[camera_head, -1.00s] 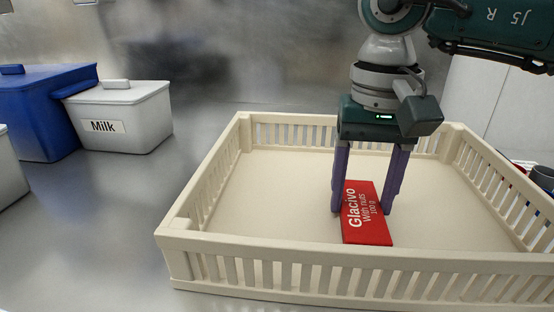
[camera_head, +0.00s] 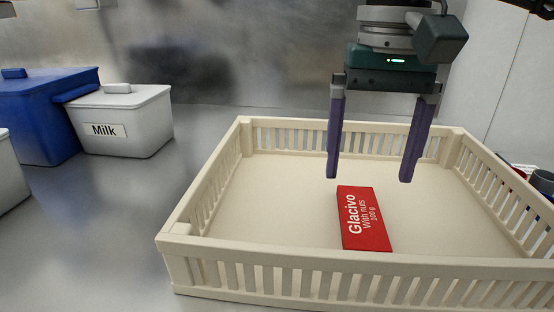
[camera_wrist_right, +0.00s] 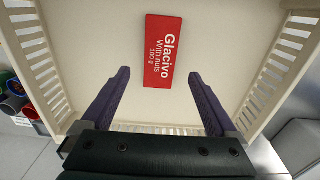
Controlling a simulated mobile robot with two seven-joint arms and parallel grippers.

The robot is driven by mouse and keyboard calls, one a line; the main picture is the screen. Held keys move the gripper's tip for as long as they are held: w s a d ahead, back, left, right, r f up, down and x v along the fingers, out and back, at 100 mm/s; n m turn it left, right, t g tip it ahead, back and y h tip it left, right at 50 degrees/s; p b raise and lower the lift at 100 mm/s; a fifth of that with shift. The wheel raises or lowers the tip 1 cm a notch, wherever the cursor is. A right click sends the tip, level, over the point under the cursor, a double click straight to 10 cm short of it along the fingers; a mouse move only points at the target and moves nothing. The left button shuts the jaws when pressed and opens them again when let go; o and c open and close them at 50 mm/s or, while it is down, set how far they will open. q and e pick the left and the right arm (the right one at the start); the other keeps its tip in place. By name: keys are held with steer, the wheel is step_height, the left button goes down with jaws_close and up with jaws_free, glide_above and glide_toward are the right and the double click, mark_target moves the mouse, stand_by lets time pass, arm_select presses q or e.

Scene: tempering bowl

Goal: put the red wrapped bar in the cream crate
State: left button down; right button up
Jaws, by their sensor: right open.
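The red wrapped bar (camera_head: 363,219), lettered "Glacivo With nuts 100 g", lies flat on the floor of the cream crate (camera_head: 330,258) in the head view. In the right wrist view the bar (camera_wrist_right: 172,52) lies beyond the fingertips, with clear crate floor around it. My right gripper (camera_head: 368,180) is open and empty above the crate, with its purple fingers pointing down, apart from the bar. Its fingers (camera_wrist_right: 158,76) also show spread in the right wrist view. My left gripper is in neither view.
A white bin labelled "Milk" (camera_head: 124,120) and a blue lidded bin (camera_head: 36,115) stand on the metal counter left of the crate. Part of another white bin (camera_head: 10,172) shows at the left edge. The counter (camera_head: 110,230) between them and the crate is clear.

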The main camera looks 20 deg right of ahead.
mark_target(361, 209)
step_height(361, 209, up, 6)
steer(key=shift+r, duration=0.15)
